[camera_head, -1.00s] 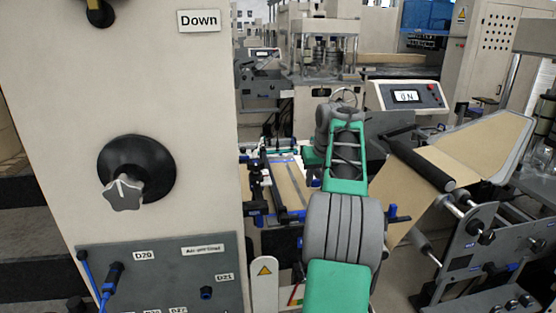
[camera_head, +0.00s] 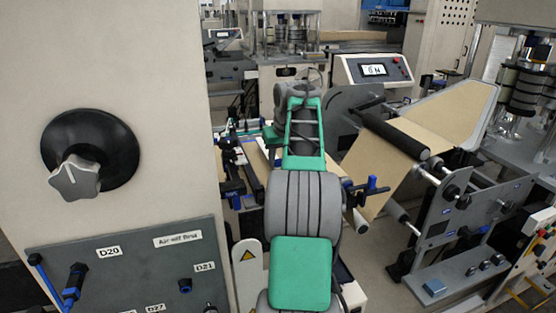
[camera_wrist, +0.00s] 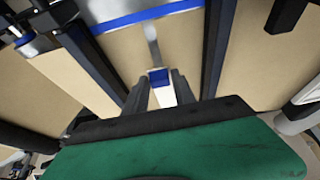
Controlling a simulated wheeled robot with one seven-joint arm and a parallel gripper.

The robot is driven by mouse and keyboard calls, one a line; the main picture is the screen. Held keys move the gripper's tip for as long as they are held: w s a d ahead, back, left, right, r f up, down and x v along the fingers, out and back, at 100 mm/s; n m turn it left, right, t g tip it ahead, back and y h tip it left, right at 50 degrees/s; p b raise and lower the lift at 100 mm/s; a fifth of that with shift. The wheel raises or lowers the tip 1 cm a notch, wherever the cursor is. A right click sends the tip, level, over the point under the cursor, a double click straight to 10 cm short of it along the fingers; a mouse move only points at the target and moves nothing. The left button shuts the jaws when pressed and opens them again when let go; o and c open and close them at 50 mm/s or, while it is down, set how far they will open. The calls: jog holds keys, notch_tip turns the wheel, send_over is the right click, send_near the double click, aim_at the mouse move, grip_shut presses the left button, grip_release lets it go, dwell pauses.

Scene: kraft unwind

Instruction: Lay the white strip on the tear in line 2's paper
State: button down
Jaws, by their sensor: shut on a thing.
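In the wrist view my gripper (camera_wrist: 160,82) reaches up from the bottom with its dark fingers close together. A white piece with a blue end (camera_wrist: 163,95), seemingly the white strip, is between the fingers; most of it is hidden. Beyond the fingertips is a brown paper web (camera_wrist: 185,50). A narrow grey mark (camera_wrist: 152,45) runs along the paper ahead of the fingers; I cannot tell whether it is the tear. In the head view the brown paper (camera_head: 255,158) shows left of my arm, and my arm hides the gripper.
Dark bars (camera_wrist: 90,60) and a blue-edged bar (camera_wrist: 145,17) cross by the paper in the wrist view. A roller (camera_head: 395,135) with brown paper is at right, below a lit display (camera_head: 374,69).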

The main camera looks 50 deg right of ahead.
jog(key=shift+f+b, duration=1.15)
jog(key=shift+f, duration=0.65)
jog(key=c, duration=0.9)
grip_release()
jog(key=shift+c, duration=0.2)
